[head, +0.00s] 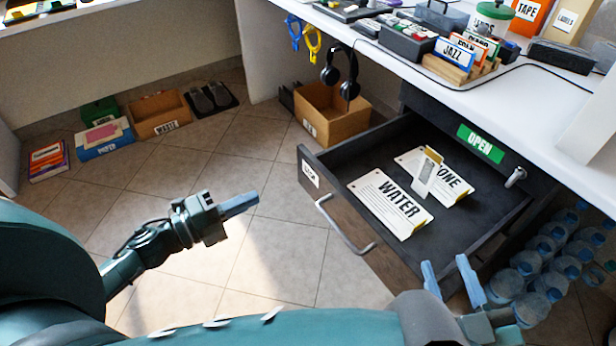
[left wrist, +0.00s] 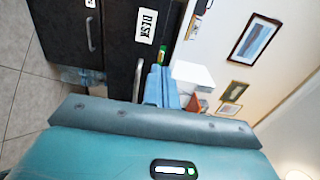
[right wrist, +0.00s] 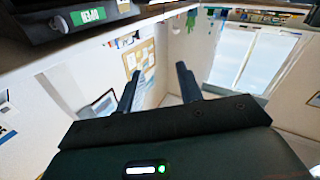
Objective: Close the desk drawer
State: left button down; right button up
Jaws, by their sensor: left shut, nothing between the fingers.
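The desk drawer (head: 312,172) is pulled out, under the white desk top.
Bottles (head: 535,285) stand right of the drawer below the desk. Headphones (head: 341,72) hang at the desk edge above a cardboard box (head: 335,120). Boxes and books line the left wall. The tiled floor (head: 275,250) before the drawer is clear.

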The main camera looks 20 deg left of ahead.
aim_at(316, 168)
pick_arm(q)
jog(key=b+x, duration=0.2)
jog(key=x, duration=1.1)
jog(key=shift+d, duration=0.1)
jog(key=shift+w+d+r, duration=0.1)
jog(key=shift+w, duration=0.1)
pick_arm(e)
jog(key=shift+s+a+r+n+t+y, duration=0.1)
jog(key=shift+s+a+n+t+y, duration=0.1)
jog(key=shift+a+n+t+y, duration=0.3)
pick_arm(q)
jog(key=shift+w+d, duration=0.1)
pick_arm(e)
jog(key=shift+d+r, duration=0.1)
jog(key=shift+d, duration=0.05)
